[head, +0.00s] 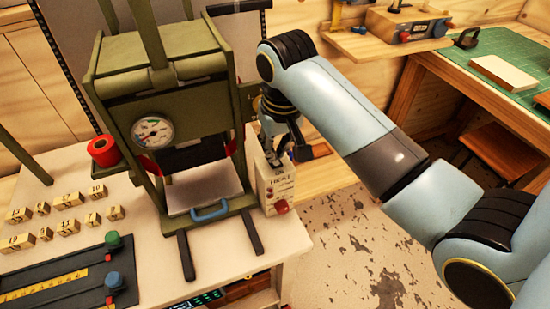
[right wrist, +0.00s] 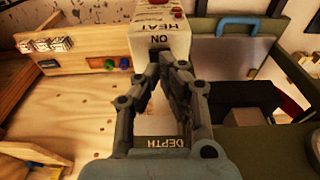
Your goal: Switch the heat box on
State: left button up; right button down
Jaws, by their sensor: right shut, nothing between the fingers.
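The heat box (head: 270,182) is a pale box marked HEAT, fixed at the right side of the green press, with a red knob (head: 281,206) low on its front. In the right wrist view the box (right wrist: 158,20) appears upside down, with HEAT and ON lettering. My right gripper (head: 277,154) is shut and empty, pointing down at the top of the box. In the wrist view its fingertips (right wrist: 168,62) are close to the ON lettering. Whether they touch the box I cannot tell. No switch lever shows clearly; the fingers may hide it. My left gripper is not in view.
The green press (head: 160,95) carries a round gauge (head: 152,131) and a blue handle (head: 210,212). Number blocks (head: 68,201), a red roll (head: 104,150) and a dark ruled guide (head: 70,280) lie left. A bench with a green mat (head: 510,60) stands at the right.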

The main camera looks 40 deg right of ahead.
jog(key=shift+f+b, duration=0.35)
jog(key=shift+f, duration=0.75)
dwell(0.6)
jog(key=shift+r, duration=0.1)
notch_tip(320, 180, up, 2)
jog(key=shift+r+p, duration=0.1)
jog(key=shift+p, duration=0.75)
jog(key=shift+r, duration=2.35)
